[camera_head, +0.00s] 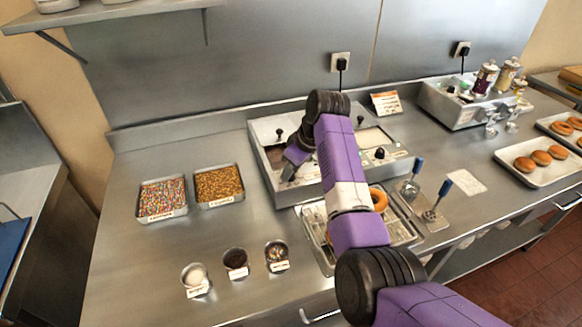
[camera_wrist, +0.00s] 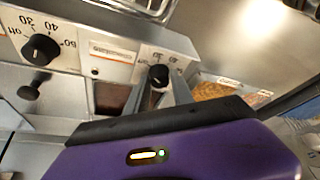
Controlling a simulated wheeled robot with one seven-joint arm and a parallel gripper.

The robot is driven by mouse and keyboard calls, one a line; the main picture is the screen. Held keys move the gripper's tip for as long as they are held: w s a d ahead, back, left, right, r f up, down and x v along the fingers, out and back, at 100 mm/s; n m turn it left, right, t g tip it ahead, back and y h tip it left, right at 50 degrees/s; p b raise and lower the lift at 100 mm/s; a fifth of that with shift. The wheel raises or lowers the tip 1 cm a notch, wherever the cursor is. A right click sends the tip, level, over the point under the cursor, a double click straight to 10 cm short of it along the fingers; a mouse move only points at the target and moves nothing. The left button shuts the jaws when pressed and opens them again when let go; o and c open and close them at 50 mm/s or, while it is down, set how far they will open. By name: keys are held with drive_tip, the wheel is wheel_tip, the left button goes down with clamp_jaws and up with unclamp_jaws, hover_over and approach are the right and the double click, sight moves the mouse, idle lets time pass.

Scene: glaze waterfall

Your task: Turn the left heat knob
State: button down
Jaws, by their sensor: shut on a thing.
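The glazing machine (camera_head: 262,150) is a steel unit at the middle of the counter. Its left heat knob (camera_wrist: 158,75) is black, on a light panel with small printed markings in the wrist view. My gripper (camera_wrist: 160,92) is shut on this knob, with one finger on each side of it. In the head view my gripper (camera_head: 289,172) is at the machine's front left. It and my arm hide the left knob there. The knob's exact angle is too small to read.
Another black knob (camera_wrist: 40,50) with a numbered dial sits on the panel. Two sprinkle trays (camera_head: 163,215) (camera_head: 240,202) stand left of the machine. Small bowls (camera_head: 235,257) stand in front. A doughnut (camera_head: 377,199) lies on a rack beside my arm.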

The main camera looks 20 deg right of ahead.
drive_tip(key=shift+n+y, duration=0.4)
drive_tip(key=shift+n, duration=0.7)
drive_tip(key=c, duration=1.1)
unclamp_jaws()
drive_tip(key=shift+w, duration=0.1)
drive_tip(key=shift+r, duration=0.1)
drive_tip(key=b+v, duration=0.1)
drive_tip(key=v, duration=0.6)
drive_tip(key=shift+d+r, duration=0.1)
drive_tip(key=shift+r, duration=0.25)
